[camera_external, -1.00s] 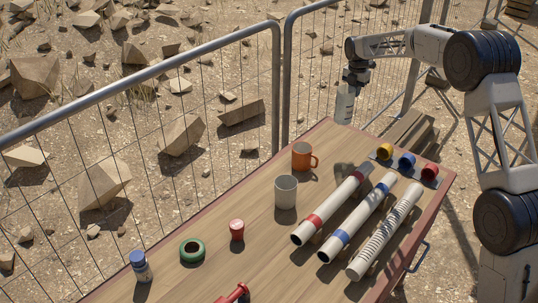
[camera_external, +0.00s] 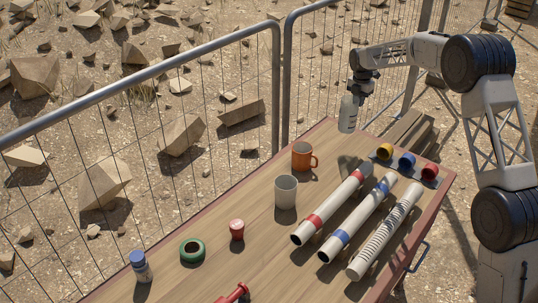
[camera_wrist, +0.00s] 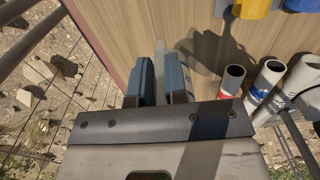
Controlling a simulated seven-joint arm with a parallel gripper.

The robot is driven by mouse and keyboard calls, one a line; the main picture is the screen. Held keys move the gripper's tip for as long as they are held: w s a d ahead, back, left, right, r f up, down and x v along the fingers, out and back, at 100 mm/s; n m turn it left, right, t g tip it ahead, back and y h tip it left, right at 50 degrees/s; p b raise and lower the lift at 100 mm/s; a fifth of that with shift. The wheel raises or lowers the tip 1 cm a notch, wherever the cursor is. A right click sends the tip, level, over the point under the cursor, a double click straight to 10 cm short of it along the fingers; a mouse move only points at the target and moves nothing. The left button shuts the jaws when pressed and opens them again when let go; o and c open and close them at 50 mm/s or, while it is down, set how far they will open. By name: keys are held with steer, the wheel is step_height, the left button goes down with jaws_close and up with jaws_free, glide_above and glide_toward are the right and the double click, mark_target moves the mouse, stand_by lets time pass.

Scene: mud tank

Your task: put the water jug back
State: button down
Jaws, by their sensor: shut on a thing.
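The water jug (camera_external: 347,115) is a pale grey-white container. My gripper (camera_external: 354,96) is shut on its upper part and holds it nearly upright. In the external view the jug is in the air at the far end of the wooden table (camera_external: 245,240), and a shadow lies on the tabletop below it. In the wrist view my gripper's two blue-grey fingers (camera_wrist: 162,80) stand on either side of a pale strip of the jug (camera_wrist: 160,52). Most of the jug is hidden there.
An orange mug (camera_external: 302,158) and a grey cup (camera_external: 285,193) stand nearby on the table. Several pale tubes (camera_external: 333,205) lie to the right. Yellow, blue and red pieces (camera_external: 407,160) sit at the far right corner. A wire fence (camera_external: 280,90) runs behind the table.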

steer(key=shift+f, duration=3.1)
steer(key=shift+f, duration=2)
steer(key=c, duration=1.1)
jaws_free()
steer(key=shift+c, duration=0.2)
